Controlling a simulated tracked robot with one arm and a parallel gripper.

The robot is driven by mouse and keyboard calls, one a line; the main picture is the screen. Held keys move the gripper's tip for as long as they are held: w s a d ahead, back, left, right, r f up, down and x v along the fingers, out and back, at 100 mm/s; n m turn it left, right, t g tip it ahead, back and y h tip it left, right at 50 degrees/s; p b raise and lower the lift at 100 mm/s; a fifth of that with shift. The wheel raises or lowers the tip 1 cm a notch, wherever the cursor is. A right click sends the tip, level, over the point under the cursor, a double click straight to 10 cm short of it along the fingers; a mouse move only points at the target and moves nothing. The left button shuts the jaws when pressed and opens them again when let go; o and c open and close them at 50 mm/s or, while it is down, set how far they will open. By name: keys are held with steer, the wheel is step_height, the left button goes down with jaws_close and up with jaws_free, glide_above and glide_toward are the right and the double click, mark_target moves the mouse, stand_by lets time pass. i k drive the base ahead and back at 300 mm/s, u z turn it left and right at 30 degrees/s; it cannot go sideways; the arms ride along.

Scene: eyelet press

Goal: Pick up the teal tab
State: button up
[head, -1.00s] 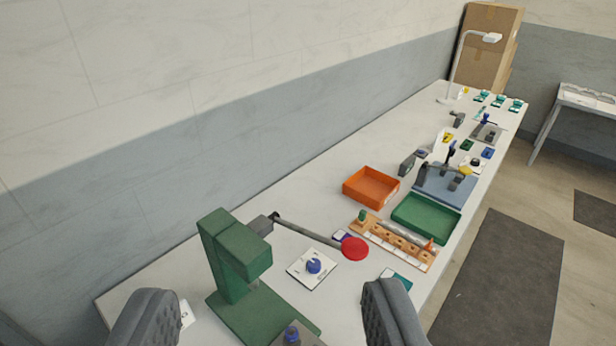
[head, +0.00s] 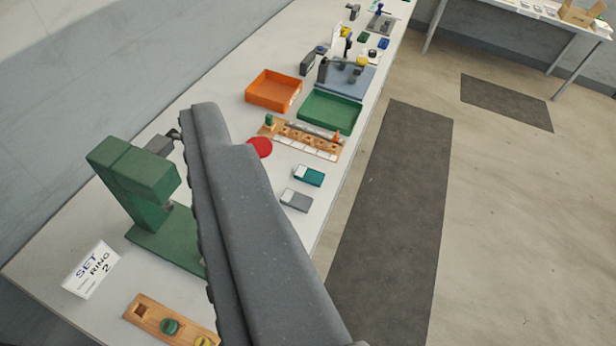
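The teal tab (head: 311,177), a small flat block with a white left end, lies on the white bench near its right edge. My gripper (head: 212,125) fills the middle of the view as one large dark grey finger shape with a ribbed left edge. Its tip is to the left of the teal tab and apart from it. The second finger cannot be made out, so the opening between the fingers does not show. Nothing is seen held.
A grey tab (head: 297,201) lies just nearer than the teal one. A wooden rack (head: 300,140), a green tray (head: 329,112) and an orange tray (head: 273,91) stand beyond. A green press (head: 140,185) stands left, with a red disc (head: 260,147) near my fingertip.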

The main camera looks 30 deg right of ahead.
mark_target(314, 178)
steer(key=u, duration=2.5)
steer(key=k, duration=1.65)
steer(key=z, duration=2.25)
steer(key=i, duration=0.45)
steer(key=z, duration=0.05)
